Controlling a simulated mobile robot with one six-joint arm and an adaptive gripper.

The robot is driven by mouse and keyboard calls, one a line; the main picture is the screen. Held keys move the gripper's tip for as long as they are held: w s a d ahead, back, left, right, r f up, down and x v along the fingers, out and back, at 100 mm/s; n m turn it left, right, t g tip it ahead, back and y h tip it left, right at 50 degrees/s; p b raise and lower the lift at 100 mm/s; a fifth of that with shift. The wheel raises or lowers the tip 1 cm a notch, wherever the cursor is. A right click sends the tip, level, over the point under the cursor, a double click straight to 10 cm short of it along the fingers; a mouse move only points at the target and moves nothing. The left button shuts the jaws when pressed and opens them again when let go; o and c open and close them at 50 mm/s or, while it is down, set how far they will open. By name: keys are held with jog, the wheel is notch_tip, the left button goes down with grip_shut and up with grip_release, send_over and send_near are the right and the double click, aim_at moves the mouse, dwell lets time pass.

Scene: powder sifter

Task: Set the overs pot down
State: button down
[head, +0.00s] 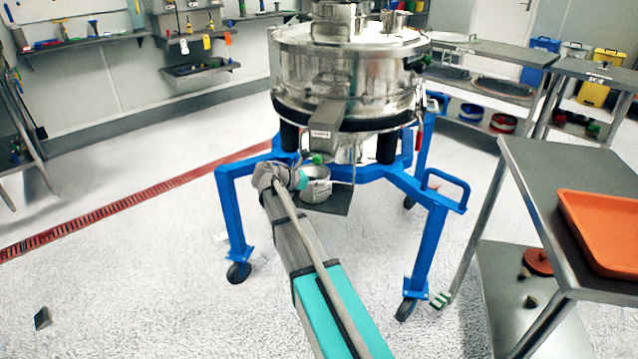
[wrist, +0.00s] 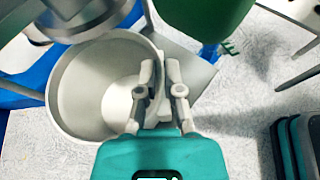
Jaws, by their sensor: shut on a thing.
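The overs pot is a round, pale metal pot (wrist: 68,92) with an open top, at the left of the wrist view. In the head view the pot (head: 318,186) shows under the steel sifter (head: 345,75), partly behind my wrist. My gripper (wrist: 161,75) is shut on the pot's wall at the rim, with its fingers reaching over the edge. The pot looks upright. A flat grey plate (head: 335,204) lies below the pot and also shows beside it in the wrist view (wrist: 190,62). I cannot tell whether the pot touches the plate.
The sifter's blue wheeled frame (head: 232,215) stands around the pot. A round steel part (wrist: 85,12) hangs close to the pot's rim. A green part (wrist: 205,18) is close on the right. A steel table (head: 530,175) with an orange tray (head: 600,228) stands at the right.

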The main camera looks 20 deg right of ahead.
jog(key=shift+f, duration=0.15)
jog(key=c, duration=0.8)
grip_release()
jog(key=shift+r, duration=0.2)
jog(key=shift+a+r, duration=0.15)
jog(key=shift+a, duration=0.2)
jog(key=p+v, duration=0.4)
jog(key=v, duration=0.7)
jog(key=shift+a+p, duration=0.1)
jog(key=shift+p, duration=0.2)
jog(key=shift+s, duration=0.1)
